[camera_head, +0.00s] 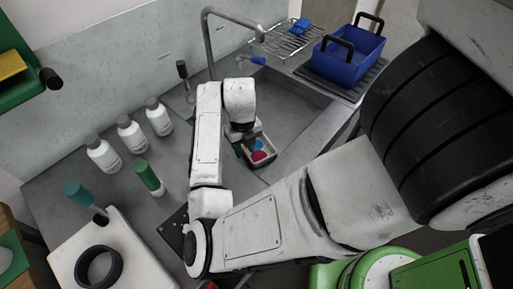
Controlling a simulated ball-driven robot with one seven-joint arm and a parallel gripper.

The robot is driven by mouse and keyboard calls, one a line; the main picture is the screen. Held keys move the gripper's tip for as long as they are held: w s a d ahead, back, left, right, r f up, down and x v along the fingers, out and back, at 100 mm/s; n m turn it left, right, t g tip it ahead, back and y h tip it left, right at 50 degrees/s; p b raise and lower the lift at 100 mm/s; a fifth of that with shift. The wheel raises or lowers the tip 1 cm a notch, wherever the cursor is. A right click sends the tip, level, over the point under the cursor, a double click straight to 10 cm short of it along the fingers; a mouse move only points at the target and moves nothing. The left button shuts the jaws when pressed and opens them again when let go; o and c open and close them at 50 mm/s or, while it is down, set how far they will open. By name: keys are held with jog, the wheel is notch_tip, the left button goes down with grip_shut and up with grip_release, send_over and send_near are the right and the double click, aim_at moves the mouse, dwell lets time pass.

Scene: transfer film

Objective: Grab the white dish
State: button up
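The white dish (271,147) is a small, pale, box-like tray in the middle of the camera_head view. A blue item (255,144) and a dark pink item (259,156) lie in it. My gripper (240,135) points down at the dish's upper left side, and my white arm comes in from the lower right. The gripper's fingers are small and dark, partly hidden by my wrist. I cannot tell whether they touch the dish or how far apart they are. The dish's left side is hidden behind the gripper and arm.
Three white bottles (130,136) stand left on the grey counter, near a green-capped tube (149,178). A tall faucet (209,45) rises behind my arm. A blue basket (346,60) stands at upper right. A white device with a black ring (99,267) sits lower left.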

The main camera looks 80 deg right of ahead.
jog(key=shift+c, duration=0.3)
grip_shut()
jog(key=shift+r, duration=0.1)
